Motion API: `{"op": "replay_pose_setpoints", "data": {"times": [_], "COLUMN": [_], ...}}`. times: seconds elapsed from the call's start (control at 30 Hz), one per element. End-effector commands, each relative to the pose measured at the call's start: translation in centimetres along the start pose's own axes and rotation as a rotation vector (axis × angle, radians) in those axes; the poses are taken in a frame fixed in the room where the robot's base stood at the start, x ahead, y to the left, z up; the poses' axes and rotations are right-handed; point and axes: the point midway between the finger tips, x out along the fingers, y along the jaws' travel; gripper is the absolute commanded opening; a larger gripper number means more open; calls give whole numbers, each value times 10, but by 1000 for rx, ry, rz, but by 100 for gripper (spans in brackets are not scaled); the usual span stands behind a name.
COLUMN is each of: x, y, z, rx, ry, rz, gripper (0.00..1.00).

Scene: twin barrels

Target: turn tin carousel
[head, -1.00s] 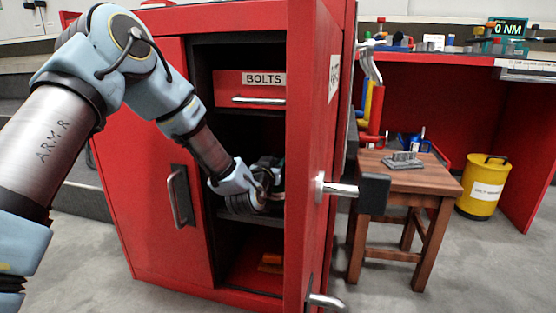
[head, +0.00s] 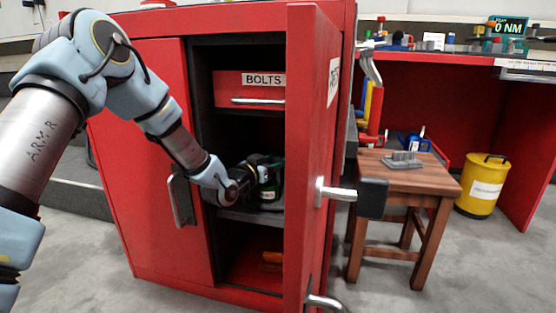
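My gripper (head: 246,178) is inside the open red cabinet (head: 142,120), at the middle shelf below the bolts drawer. It is dark and small in the view, and I cannot tell whether its fingers are open or shut. A dark tin with a green and white label (head: 268,188) stands on the shelf just right of my gripper and seems to be part of the tin carousel. The rest of the carousel is hidden by my gripper, the shadow and the open door. I cannot tell whether my gripper touches the tin.
The open cabinet door (head: 312,150) stands close on the right. The shut left door has a grey handle (head: 181,197) near my forearm. The bolts drawer (head: 250,86) is shut above. An orange item (head: 271,262) lies in the bottom. A wooden stool (head: 420,178) stands right.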

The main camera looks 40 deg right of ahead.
Motion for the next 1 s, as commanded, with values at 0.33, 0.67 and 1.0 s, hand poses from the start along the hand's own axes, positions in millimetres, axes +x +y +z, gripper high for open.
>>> {"op": "replay_pose_setpoints", "data": {"times": [0.33, 0.67, 1.0], "x": [-1, -35, -96], "y": [0, -1, -1], "z": [1, -2, -1], "rx": [-1, -1, -2], "ry": [-2, -6, -4], "rz": [-1, -2, -2], "gripper": [69, 69, 69]}}
